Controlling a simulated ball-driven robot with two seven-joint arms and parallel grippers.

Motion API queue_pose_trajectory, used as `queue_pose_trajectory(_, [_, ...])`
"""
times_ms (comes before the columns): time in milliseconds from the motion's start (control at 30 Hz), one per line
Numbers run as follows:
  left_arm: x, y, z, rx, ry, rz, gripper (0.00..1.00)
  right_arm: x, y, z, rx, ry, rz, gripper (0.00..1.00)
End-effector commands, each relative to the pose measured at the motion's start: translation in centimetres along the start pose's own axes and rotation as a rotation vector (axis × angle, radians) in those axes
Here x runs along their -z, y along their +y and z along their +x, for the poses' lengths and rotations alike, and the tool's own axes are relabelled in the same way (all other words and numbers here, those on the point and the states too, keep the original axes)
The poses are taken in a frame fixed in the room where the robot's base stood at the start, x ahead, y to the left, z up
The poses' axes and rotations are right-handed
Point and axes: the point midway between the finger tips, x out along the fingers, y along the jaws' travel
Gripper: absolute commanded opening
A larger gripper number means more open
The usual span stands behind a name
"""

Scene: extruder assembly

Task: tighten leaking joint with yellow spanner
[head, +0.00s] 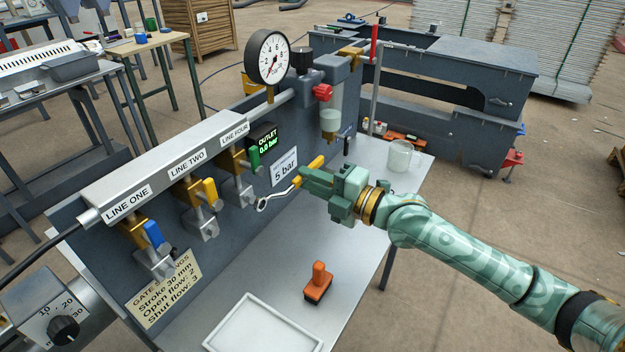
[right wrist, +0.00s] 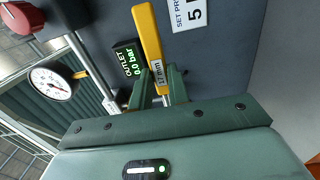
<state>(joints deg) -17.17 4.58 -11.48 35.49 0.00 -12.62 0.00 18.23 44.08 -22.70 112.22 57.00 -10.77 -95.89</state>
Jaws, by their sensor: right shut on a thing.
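My right gripper (head: 304,180) is shut on the yellow spanner (head: 316,163) and holds it in the air before the panel. Its bare metal ring end (head: 262,204) points left, below the line four valve. In the right wrist view the yellow handle (right wrist: 148,40), marked 17 mm, sticks out beyond the fingers (right wrist: 160,90). The manifold (head: 175,165) carries valves with a blue handle (head: 154,235), a yellow handle (head: 210,191) and a green handle (head: 254,159). I cannot tell which joint leaks. My left gripper is out of view.
The outlet display (head: 264,143) reads 0.0 bar. On the bench are a white tray (head: 212,341), an orange-handled tool (head: 318,284) and a clear mug (head: 401,157).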

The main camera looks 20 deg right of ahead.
Motion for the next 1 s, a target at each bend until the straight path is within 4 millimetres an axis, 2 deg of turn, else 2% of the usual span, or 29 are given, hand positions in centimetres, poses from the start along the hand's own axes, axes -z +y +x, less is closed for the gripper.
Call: queue_pose_trajectory(1000, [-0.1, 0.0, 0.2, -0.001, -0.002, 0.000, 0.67, 0.0, 0.0, 2.2, -0.001, 0.000, 0.000, 0.00])
